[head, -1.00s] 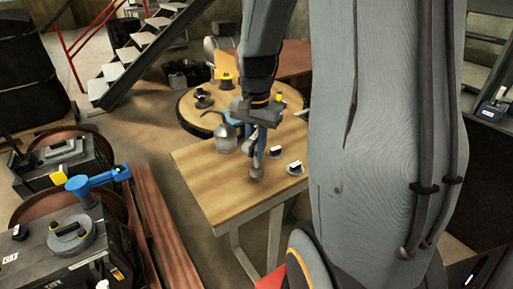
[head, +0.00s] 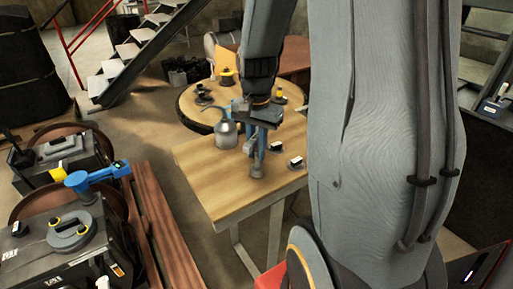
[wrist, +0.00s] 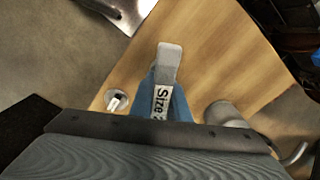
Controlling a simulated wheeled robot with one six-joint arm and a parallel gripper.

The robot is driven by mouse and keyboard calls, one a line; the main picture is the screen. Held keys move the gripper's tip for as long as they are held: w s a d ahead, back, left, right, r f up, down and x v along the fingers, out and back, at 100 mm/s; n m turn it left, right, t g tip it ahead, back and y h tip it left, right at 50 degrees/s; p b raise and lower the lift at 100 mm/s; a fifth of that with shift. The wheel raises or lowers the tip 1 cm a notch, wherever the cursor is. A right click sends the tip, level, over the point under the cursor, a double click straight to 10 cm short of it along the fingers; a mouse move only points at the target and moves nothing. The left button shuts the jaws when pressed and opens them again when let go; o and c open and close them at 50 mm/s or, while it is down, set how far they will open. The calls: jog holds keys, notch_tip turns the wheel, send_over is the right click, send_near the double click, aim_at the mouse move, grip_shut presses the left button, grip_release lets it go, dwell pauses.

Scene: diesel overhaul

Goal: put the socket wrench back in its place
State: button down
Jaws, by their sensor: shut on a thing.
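The socket wrench (wrist: 168,72) is in my gripper (head: 263,122). No marked place for the wrench can be made out.
A metal oil can (head: 226,134) stands close left of my gripper. A small black-and-white piece on a round base (head: 296,163) is to the right. A round table (head: 196,118) with several parts is behind. Machines with a blue tool (head: 92,178) are at left. The table's front is clear.

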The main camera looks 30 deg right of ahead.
aim_at(257, 134)
jog(key=shift+f, duration=0.3)
jog(key=c, duration=1)
grip_release()
jog(key=shift+c, duration=0.2)
notch_tip(257, 134, up, 9)
jog(key=p, duration=0.8)
jog(key=shift+r, duration=0.1)
